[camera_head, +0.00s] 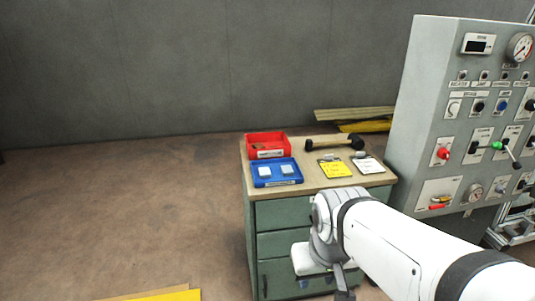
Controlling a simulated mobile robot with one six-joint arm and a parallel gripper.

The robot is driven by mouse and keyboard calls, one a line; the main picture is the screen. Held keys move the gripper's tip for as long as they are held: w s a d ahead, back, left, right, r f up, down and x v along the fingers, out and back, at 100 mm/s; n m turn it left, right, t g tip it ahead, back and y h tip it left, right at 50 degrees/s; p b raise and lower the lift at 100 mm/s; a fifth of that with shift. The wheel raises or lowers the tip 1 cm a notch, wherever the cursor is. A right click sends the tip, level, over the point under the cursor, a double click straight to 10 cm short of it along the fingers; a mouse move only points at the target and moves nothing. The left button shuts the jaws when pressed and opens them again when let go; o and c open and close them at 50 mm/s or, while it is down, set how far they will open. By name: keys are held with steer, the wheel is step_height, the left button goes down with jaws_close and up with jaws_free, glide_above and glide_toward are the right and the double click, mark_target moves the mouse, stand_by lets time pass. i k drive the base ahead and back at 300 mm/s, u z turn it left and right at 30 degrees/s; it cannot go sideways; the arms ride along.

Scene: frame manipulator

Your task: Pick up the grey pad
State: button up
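A blue tray (275,183) sits on the wooden top of the green cabinet, near its left edge. Two small pale grey pads lie in it, side by side and apart: a left pad (264,172) and a right pad (287,170). They look alike at this size, and I cannot tell which one is the grey pad. My white arm reaches in from the lower right. My gripper (343,292) hangs in front of the cabinet drawers, below the top and away from the tray. Its fingers are dark, small and near the bottom edge, so their opening is unclear.
A red bin (267,139) stands behind the tray. A dark tool (335,144), a yellow sheet (334,169) and a white sheet (368,165) lie to the right on the cabinet top (313,187). A tall grey control panel (427,130) stands close on the right. Floor at left is open.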

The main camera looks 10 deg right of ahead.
mark_target(286, 169)
steer(key=i, duration=1.55)
steer(key=u, duration=0.05)
